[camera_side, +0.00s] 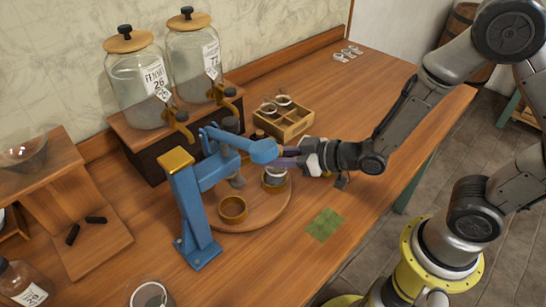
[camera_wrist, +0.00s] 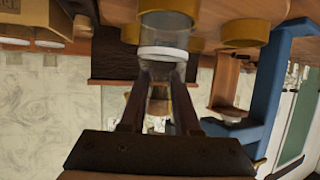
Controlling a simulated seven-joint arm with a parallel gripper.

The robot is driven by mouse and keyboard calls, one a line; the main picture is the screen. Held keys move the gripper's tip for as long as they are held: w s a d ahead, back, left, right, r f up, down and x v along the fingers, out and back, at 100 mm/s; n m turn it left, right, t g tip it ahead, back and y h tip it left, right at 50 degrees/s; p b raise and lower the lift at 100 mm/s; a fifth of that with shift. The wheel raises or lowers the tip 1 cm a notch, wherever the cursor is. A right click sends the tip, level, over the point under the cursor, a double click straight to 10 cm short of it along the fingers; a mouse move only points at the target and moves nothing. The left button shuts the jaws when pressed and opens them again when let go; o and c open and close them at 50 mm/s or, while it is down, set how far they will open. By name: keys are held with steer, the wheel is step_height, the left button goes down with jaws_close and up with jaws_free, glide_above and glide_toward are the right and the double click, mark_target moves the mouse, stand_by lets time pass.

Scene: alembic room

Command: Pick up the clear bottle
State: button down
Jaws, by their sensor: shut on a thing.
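The clear bottle (camera_side: 276,171) stands at the right of the round wooden board (camera_side: 262,217) in the side view, its lower part in a wooden ring cup. Its clear body with a white band shows in the wrist view (camera_wrist: 163,40), where the picture is upside down. My gripper (camera_side: 284,158) reaches in from the right, level with the bottle's upper part. In the wrist view its two dark fingers (camera_wrist: 160,75) close on the bottle's narrower part from both sides. The fingers partly hide the bottle's top in the side view.
A blue jointed stand (camera_side: 190,200) reaches over the board, its arm close to my fingers. An empty wooden cup (camera_side: 232,209) sits front left on the board. A divided wooden box (camera_side: 283,123) stands behind. Two large glass jars (camera_side: 140,85) stand back left. The table right of the green mat (camera_side: 325,224) is clear.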

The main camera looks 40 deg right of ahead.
steer(key=shift+r, duration=0.45)
steer(key=s+d+r, duration=0.3)
steer(key=s+r, duration=0.7)
steer(key=s, duration=0.2)
steer(key=shift+s+d+r, duration=0.2)
steer(key=shift+s+r, duration=0.15)
steer(key=shift+s+d+r, duration=0.1)
steer(key=shift+s+r, duration=0.05)
steer(key=shift+s, duration=0.15)
